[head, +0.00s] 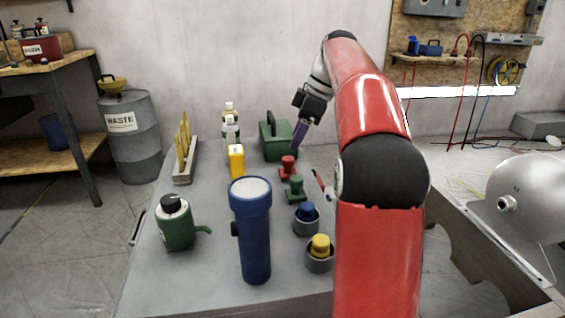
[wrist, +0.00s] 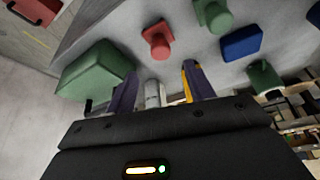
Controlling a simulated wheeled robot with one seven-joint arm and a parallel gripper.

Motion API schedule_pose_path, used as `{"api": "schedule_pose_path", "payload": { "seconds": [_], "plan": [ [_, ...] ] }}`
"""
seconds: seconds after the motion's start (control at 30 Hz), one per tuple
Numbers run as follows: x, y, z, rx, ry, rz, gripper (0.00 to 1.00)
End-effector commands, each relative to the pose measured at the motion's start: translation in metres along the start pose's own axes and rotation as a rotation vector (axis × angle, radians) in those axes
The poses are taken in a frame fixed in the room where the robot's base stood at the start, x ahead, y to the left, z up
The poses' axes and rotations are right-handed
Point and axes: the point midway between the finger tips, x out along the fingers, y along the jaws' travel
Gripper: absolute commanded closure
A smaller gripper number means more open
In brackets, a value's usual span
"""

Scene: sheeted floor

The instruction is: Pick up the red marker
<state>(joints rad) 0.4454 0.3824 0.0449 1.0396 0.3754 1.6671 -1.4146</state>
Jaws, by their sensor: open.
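A slim red marker-like object (head: 320,182), with a pale part at its lower end, shows on the grey table beside my red arm. My arm may hide part of it. I cannot make it out in the wrist view. My gripper (head: 299,138) is raised above the far part of the table, near the green toolbox (head: 277,141), with its purple fingers pointing down. In the wrist view my gripper (wrist: 160,88) has its fingers apart. A pale bottle-like shape (wrist: 152,93) appears between them in the background, and nothing is held.
A red stamp (head: 287,167) and green stamp (head: 295,189) stand left of the marker. Blue (head: 306,219) and yellow-topped (head: 319,254) items are nearer. A tall blue flashlight (head: 251,232), green oil can (head: 176,224) and yellow bottle (head: 237,162) stand left. The table's front-left is clear.

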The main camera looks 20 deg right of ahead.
Motion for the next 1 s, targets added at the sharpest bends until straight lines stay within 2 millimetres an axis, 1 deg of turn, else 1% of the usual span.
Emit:
{"api": "schedule_pose_path", "payload": {
  "seconds": [0.1, 0.27, 0.4, 0.5, 0.6, 0.83, 1.0],
  "plan": [
    [0.015, -0.001, 0.001, -0.001, 0.0, -0.003, 0.47],
    [0.034, -0.001, 0.003, 0.0, 0.0, -0.002, 0.47],
    [0.055, -0.001, 0.007, 0.001, -0.001, -0.003, 0.47],
    [0.068, -0.001, 0.006, 0.0, 0.0, -0.003, 0.47],
    [0.073, -0.001, 0.005, 0.0, 0.0, 0.0, 0.47],
    [0.074, 0.0, 0.005, 0.0, 0.0, 0.0, 0.47],
    [0.074, 0.0, 0.006, 0.001, 0.0, 0.0, 0.69]
  ]
}}
